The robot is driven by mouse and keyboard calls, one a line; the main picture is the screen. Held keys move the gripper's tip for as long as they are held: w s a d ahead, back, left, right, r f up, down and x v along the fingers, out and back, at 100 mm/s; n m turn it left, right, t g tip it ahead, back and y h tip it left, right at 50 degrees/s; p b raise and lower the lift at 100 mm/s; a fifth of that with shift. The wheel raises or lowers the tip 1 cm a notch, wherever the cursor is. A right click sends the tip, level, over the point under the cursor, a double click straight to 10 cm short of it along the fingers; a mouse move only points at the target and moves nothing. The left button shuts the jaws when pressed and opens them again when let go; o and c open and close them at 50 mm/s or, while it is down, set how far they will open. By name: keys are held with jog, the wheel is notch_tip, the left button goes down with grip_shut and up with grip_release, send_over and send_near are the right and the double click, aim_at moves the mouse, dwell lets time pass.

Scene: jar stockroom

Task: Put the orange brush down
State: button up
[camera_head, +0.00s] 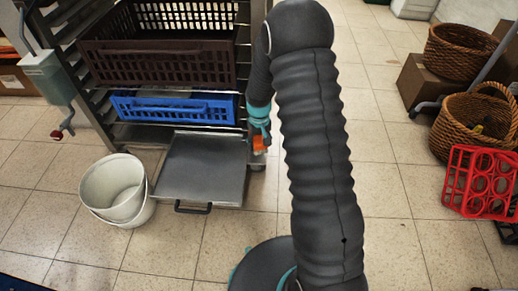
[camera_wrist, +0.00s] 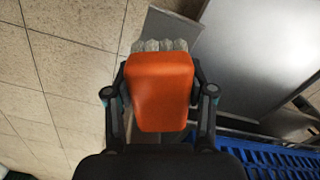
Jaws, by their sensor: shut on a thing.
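The orange brush (camera_wrist: 160,90) fills the middle of the wrist view, with pale bristles showing at its far end. My gripper (camera_wrist: 160,98) is shut on it, one finger on each side. In the head view a small part of the orange brush (camera_head: 259,143) shows below my gripper (camera_head: 260,128), just right of the rack. My arm hides some of the area to the right of it. The brush is held in the air near the right edge of a pulled-out grey metal tray (camera_head: 205,160).
A blue crate (camera_head: 175,107) and a dark brown crate (camera_head: 160,55) sit in the rack above the tray. Wicker baskets (camera_head: 455,52) and a red bottle crate (camera_head: 482,182) are at right. Tiled floor between is clear.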

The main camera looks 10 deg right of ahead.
aim_at(259, 139)
jog(key=shift+f, duration=1.7)
jog(key=shift+f, duration=0.15)
jog(key=o, duration=1.1)
notch_tip(259, 139, up, 12)
jog(key=shift+r+p, duration=0.1)
jog(key=shift+p, duration=0.3)
jog(key=s+r+t, duration=0.4)
jog(key=s+r, duration=1.5)
jog(key=r, duration=0.4)
jog(key=shift+m+t, duration=0.4)
jog(key=shift+t, duration=0.4)
jog(key=s, duration=0.3)
jog(key=s+r, duration=0.1)
jog(key=s, duration=0.3)
jog(key=s+r, duration=0.1)
jog(key=s, duration=0.2)
jog(key=shift+s+a+r, duration=0.1)
jog(key=shift+s+r, duration=0.05)
jog(key=shift+s, duration=0.1)
